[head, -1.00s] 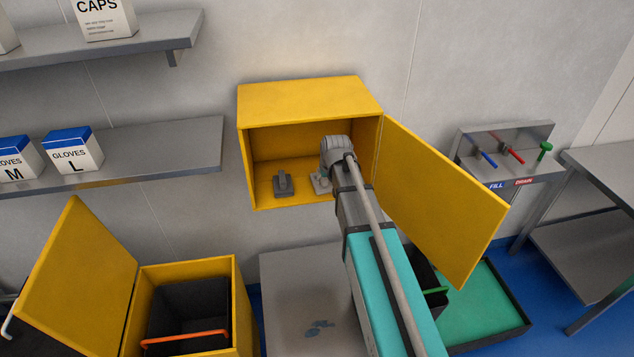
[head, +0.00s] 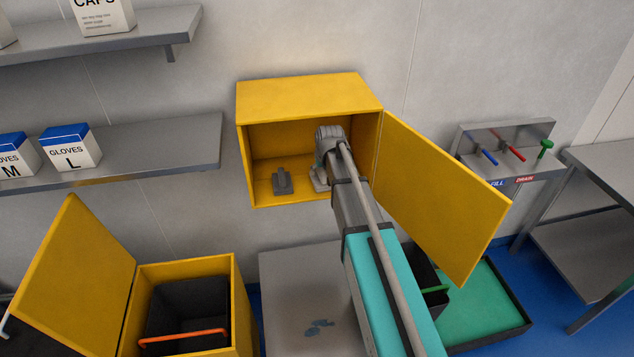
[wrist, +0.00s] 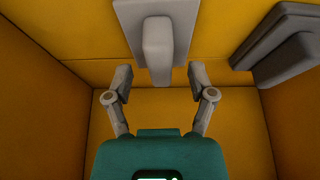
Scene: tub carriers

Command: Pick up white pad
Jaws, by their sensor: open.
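The white pad (wrist: 158,40), pale with a raised handle, lies in the open yellow cabinet (head: 305,93). In the head view only a sliver of the pad (head: 318,181) shows beside my wrist. My gripper (wrist: 160,78) is open and empty inside the cabinet. In the wrist view its two fingers stand apart, one on each side of the handle's near end, with gaps to both sides. In the head view my arm hides the fingers.
A dark grey pad (wrist: 282,52) with a handle lies beside the white one, to its left in the head view (head: 283,182). The cabinet walls are close around my gripper. The open yellow door (head: 440,195) stands right of my arm. A steel surface (head: 300,290) lies below.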

